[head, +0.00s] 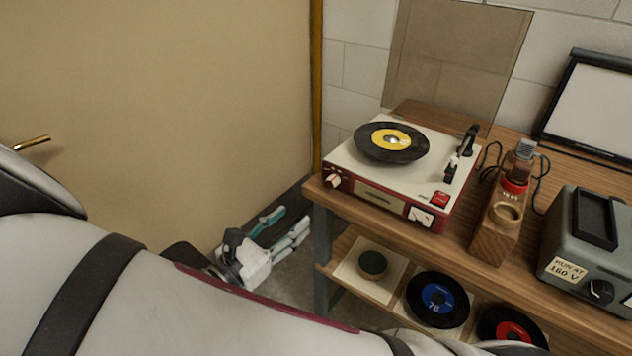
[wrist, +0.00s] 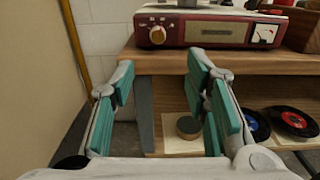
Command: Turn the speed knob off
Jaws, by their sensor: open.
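The speed knob (head: 333,181) is a small pale knob on the left of the red front panel of the record player (head: 436,149). In the wrist view the knob (wrist: 157,35) looks orange-tan, with pale markings around it that are too small to read. A black record with a yellow label (head: 391,142) lies on the turntable. My gripper (head: 282,231) is in front of the table, low and left of the player. In the wrist view my gripper (wrist: 163,84) has its teal-padded fingers wide apart and empty, below the knob and not touching it.
The wooden table (head: 466,238) carries a wooden stand with a red collar (head: 499,215) and a grey powered box (head: 584,243) right of the player. The shelf below holds records (head: 437,299) and a round tin (head: 373,264). A door (head: 160,100) stands left. The player's lid (head: 455,60) is raised.

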